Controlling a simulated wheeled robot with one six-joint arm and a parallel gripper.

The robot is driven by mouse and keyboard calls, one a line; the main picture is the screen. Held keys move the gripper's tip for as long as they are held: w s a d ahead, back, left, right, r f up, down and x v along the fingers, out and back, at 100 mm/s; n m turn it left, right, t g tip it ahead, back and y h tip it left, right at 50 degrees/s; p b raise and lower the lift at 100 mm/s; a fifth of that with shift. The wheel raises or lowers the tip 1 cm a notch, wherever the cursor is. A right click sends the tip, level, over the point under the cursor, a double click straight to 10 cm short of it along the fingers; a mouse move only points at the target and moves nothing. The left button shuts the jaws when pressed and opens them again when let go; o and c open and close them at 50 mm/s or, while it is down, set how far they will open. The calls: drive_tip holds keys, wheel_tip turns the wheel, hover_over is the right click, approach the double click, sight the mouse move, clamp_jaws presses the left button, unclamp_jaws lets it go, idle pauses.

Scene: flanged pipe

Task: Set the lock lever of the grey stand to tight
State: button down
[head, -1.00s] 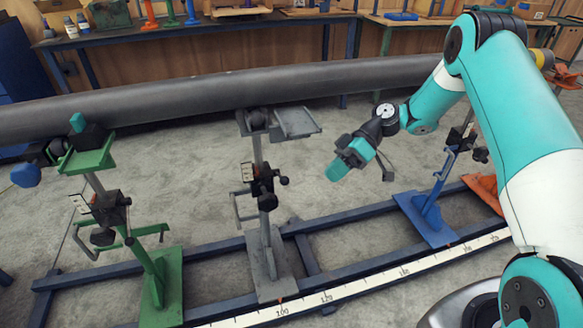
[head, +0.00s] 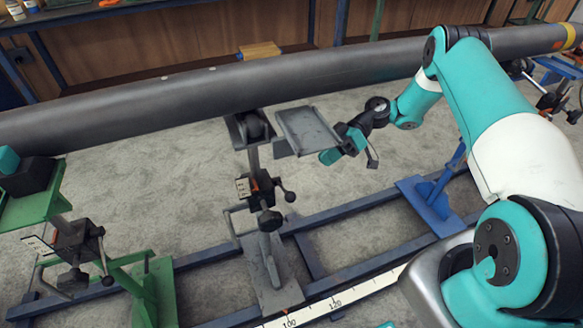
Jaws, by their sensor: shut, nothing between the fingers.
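I cannot read the label.
A long grey pipe (head: 330,75) runs across behind the stands. A green stand (head: 152,285) is at left and a blue stand (head: 430,200) at right. A white scale strip (head: 340,300) lies along the frame's front. Floor between grey and blue stands is open.

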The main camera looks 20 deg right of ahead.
sight(287, 193)
drive_tip(key=shift+w, duration=0.15)
drive_tip(key=shift+d, duration=0.1)
drive_tip(key=p+x, duration=0.1)
drive_tip(key=x, duration=0.9)
drive_tip(key=shift+p, duration=0.4)
